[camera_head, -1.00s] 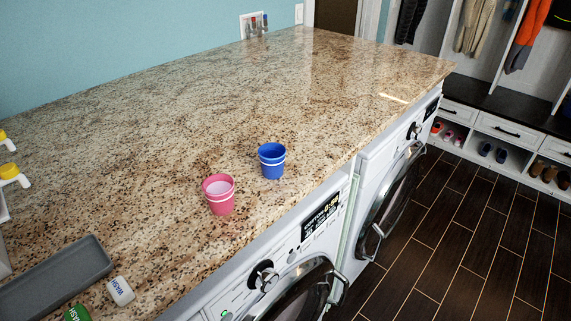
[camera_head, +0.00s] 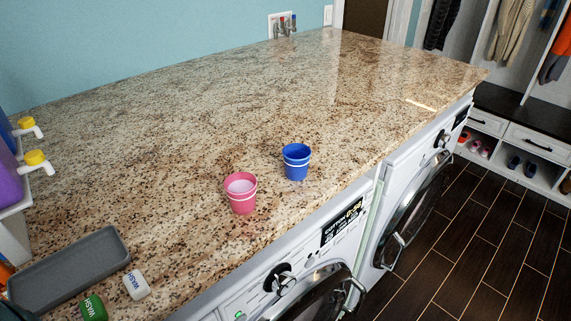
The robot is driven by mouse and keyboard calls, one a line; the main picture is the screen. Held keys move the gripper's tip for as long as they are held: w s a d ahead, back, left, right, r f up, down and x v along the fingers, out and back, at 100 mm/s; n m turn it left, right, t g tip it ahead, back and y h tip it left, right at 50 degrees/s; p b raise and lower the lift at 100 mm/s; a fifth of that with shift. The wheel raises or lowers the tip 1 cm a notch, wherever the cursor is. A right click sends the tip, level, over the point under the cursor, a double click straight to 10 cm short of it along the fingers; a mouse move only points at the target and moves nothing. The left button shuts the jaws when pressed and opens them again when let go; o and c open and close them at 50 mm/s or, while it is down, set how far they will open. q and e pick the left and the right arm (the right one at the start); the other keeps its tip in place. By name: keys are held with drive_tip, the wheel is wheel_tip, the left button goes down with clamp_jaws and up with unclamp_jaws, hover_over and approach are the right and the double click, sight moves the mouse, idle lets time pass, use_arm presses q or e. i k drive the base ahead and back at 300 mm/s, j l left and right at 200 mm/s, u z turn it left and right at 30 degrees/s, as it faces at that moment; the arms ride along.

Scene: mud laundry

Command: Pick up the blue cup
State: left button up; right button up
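The blue cup (camera_head: 296,163) stands upright on the granite counter, near its front edge above the washers. It has a white band below the rim. A pink cup (camera_head: 241,194) stands upright just to its left and nearer to me, apart from it. Neither of my grippers shows in the head view.
A grey tray (camera_head: 69,268) lies at the lower left of the counter (camera_head: 200,130), with a white (camera_head: 136,285) and a green (camera_head: 93,308) wash container beside it. Bottles with yellow caps (camera_head: 34,158) stand at the left edge. Front-loading washers (camera_head: 300,290) sit below. The counter behind the cups is clear.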

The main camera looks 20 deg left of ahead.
sight(296, 156)
drive_tip(key=l+u, duration=0.25)
drive_tip(key=u, duration=0.25)
drive_tip(key=l+u, duration=0.2)
drive_tip(key=u, duration=0.25)
drive_tip(key=k+l+u, duration=0.2)
drive_tip(key=l, duration=0.3)
drive_tip(key=k+l+u, duration=0.2)
drive_tip(key=l, duration=0.3)
drive_tip(key=k+l+u, duration=0.2)
drive_tip(key=k+l, duration=0.3)
drive_tip(key=l, duration=0.15)
drive_tip(key=k+l, duration=0.15)
drive_tip(key=l, duration=0.15)
